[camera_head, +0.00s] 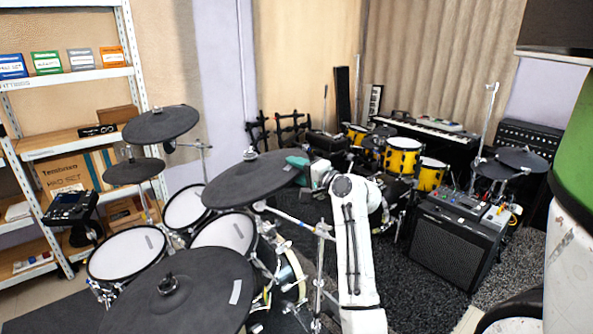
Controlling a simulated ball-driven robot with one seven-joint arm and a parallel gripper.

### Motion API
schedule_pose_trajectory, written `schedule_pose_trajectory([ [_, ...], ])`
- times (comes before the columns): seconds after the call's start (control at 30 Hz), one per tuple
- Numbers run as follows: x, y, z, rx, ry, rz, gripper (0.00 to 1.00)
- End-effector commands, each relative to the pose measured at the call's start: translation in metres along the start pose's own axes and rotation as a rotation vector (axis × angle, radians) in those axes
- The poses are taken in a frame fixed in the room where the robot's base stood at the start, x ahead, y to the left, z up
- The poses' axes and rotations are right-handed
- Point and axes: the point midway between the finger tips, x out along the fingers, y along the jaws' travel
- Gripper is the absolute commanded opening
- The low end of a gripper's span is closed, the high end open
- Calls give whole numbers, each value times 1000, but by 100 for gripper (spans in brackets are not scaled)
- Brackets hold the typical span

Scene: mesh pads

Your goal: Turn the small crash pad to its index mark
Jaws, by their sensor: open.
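Several round black cymbal pads stand on the drum kit at left; I cannot tell for certain which is the small crash pad. The middle black pad (245,182) is tilted, with a pale mark near its right rim. My gripper (296,168), with teal parts at the end of my white arm, is at that right rim. It is open; I cannot tell whether it touches the pad. A smaller black pad (134,171) is at left, another (161,123) is above it, and a large one (180,290) with a grey strip is in front.
White mesh drum pads (127,254) sit below the cymbals, with stands and rods around them. A drum module (70,208) is at far left before a shelf (75,140). An amplifier (452,245) and a yellow drum kit (402,157) are at right. Dark carpet lies between.

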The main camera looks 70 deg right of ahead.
Motion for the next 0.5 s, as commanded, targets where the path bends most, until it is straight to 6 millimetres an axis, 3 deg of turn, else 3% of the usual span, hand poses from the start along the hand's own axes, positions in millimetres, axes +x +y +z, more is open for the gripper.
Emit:
schedule_pose_trajectory([
  [0.27, -15, 2, 0, 0, 2, 0, 40],
  [0.5, -60, 3, 0, -1, 3, 0, 40],
])
